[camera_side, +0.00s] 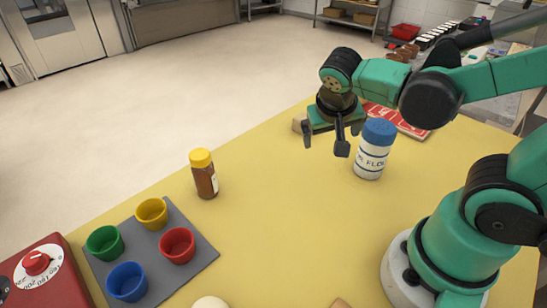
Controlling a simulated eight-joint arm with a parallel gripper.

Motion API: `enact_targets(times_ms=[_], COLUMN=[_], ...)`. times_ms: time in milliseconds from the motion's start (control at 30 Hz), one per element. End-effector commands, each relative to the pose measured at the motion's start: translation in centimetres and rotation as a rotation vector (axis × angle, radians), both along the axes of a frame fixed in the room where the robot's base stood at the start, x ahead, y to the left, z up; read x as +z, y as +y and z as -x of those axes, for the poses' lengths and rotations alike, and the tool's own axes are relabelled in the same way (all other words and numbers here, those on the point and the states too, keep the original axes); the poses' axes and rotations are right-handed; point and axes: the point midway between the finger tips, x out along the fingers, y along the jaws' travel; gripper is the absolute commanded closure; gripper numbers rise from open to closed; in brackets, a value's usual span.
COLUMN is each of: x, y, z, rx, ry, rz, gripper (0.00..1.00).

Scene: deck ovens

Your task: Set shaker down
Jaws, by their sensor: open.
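A white shaker (370,160) with a blue lid and dark lettering that seems to read "FLOUR" stands upright on the yellow table. A smaller brown shaker (205,178) with a yellow cap stands upright near the table's far left edge; I cannot tell which one the task names. My gripper (325,143) points down, open and empty, just left of the white shaker. A gap shows between the fingers and that shaker in this view. My gripper's height above the table is hard to judge.
A grey mat (195,222) holds green, yellow, red and blue cups. A red box with a dial (38,264) sits at the lower left. A red-and-white board (400,121) lies behind the white shaker. A pale round thing (210,303) is cut off below. The table's middle (275,215) is clear.

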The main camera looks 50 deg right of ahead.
Motion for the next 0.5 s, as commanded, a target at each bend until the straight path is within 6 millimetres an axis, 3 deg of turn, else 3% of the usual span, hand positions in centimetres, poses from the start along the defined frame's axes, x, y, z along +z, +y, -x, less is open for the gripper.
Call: enact_targets(times_ms=[100,200,333,500], x=[0.8,1.8,2.8,3.0], y=[2.5,4.0,5.0,5.2], z=[-0.6,-1.2,-1.6,-1.7], rx=[0.336,0.535,0.665,0.695], ry=[-0.057,-0.139,-0.211,-0.228], rz=[-0.121,-0.156,-0.156,-0.153], gripper=[0.00,0.00,0.00,0.00])
